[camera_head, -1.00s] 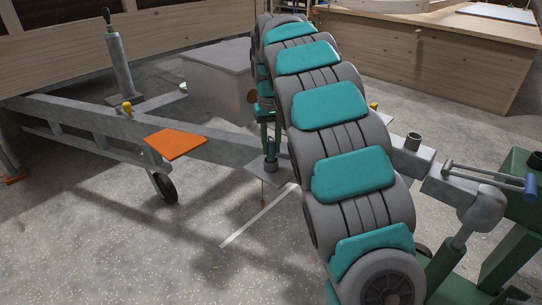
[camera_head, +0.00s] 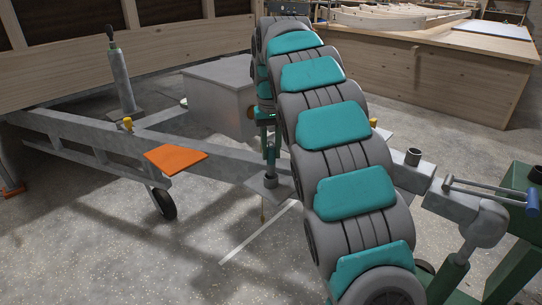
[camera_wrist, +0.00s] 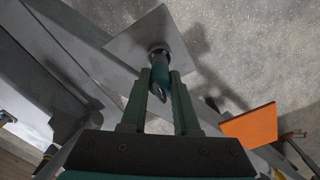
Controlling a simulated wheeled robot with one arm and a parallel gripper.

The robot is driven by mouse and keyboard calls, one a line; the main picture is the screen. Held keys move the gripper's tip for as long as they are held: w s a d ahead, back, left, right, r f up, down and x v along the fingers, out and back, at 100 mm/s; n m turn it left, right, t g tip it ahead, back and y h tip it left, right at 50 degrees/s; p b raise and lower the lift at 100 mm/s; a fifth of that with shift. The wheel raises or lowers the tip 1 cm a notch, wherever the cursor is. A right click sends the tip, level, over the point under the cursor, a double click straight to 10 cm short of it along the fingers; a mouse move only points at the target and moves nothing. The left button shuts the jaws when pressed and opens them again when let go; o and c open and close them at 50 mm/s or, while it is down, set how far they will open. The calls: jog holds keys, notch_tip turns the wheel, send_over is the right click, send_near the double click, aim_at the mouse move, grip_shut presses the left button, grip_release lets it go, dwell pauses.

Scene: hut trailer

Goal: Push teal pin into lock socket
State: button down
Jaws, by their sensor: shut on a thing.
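My gripper (camera_wrist: 160,80) points down, with its two green fingers closed on the teal pin (camera_wrist: 159,75). The pin's far end meets the dark round lock socket (camera_wrist: 159,50) on a square grey plate (camera_wrist: 138,36). How deep the pin sits in it cannot be told. In the head view my gripper (camera_head: 268,140) is over the socket (camera_head: 264,184) and its plate (camera_head: 270,190), on the trailer frame; my arm partly hides this area and the pin is hard to make out.
An orange plate (camera_head: 175,158) juts from the grey trailer frame (camera_head: 85,128) to the left, above a small wheel (camera_head: 163,203). A grey box (camera_head: 220,95) stands behind. A green stand with a blue-handled bar (camera_head: 490,193) is at right. Open floor lies in front.

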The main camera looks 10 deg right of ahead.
jog(key=s+d+b, duration=0.1)
jog(key=s+d, duration=0.1)
jog(key=s, duration=0.5)
jog(key=s+d+r+b, duration=0.1)
jog(key=s+d, duration=0.2)
jog(key=s, duration=0.5)
jog(key=shift+r, duration=0.25)
